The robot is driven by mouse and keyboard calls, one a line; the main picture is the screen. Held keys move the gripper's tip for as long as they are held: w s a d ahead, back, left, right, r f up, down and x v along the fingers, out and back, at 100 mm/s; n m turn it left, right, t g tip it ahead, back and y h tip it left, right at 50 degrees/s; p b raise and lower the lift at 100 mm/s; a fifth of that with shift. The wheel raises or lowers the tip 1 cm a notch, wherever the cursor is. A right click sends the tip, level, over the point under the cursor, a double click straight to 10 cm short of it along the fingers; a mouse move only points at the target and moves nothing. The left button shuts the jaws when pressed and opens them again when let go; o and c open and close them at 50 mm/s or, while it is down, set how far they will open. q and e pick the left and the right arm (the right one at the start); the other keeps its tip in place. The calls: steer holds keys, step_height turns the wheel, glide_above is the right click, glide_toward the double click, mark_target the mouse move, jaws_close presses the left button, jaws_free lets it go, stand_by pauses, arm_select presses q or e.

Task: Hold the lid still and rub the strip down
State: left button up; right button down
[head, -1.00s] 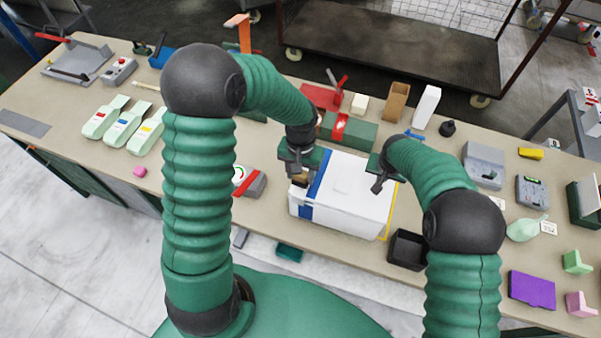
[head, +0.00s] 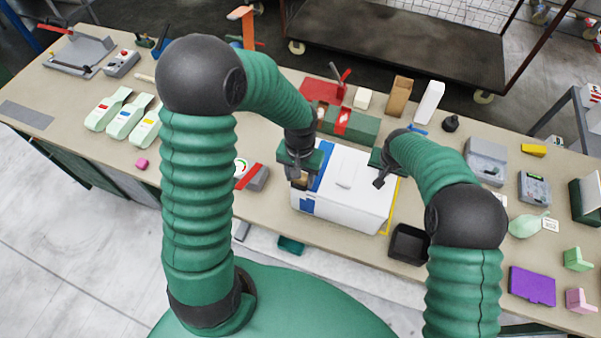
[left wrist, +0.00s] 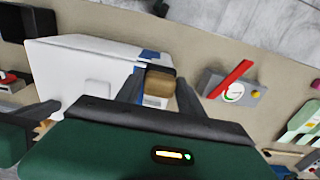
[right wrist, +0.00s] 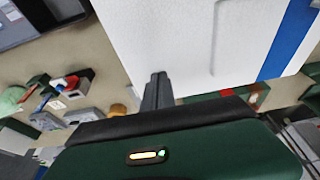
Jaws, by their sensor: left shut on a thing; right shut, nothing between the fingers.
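A white box with a white lid (head: 371,180) stands on the bench in front of me. A blue strip (head: 307,205) runs across its left part and down the front side; it also shows in the right wrist view (right wrist: 291,40). My left gripper (head: 299,182) is shut on a small brown block with a dark top (left wrist: 160,84), at the left end of the box beside the strip. Whether the block touches the strip I cannot tell. My right gripper (head: 379,183) is shut and empty, its tips at the right part of the lid; contact is unclear.
A black open bin (head: 408,245) stands right of the box. A grey dial gauge with a red bar (head: 253,177) is to its left. A green case with a red band (head: 352,125) lies behind it. Yellow tape (head: 388,222) marks the bench by the box's right end.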

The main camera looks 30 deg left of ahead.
arm_select(q)
steer(key=shift+f, duration=1.3)
steer(key=shift+w+a, duration=0.25)
steer(key=shift+w, duration=0.85)
steer(key=shift+w+a, duration=0.25)
steer(key=shift+w, duration=0.85)
steer(key=shift+r, duration=0.1)
steer(key=shift+r, duration=0.75)
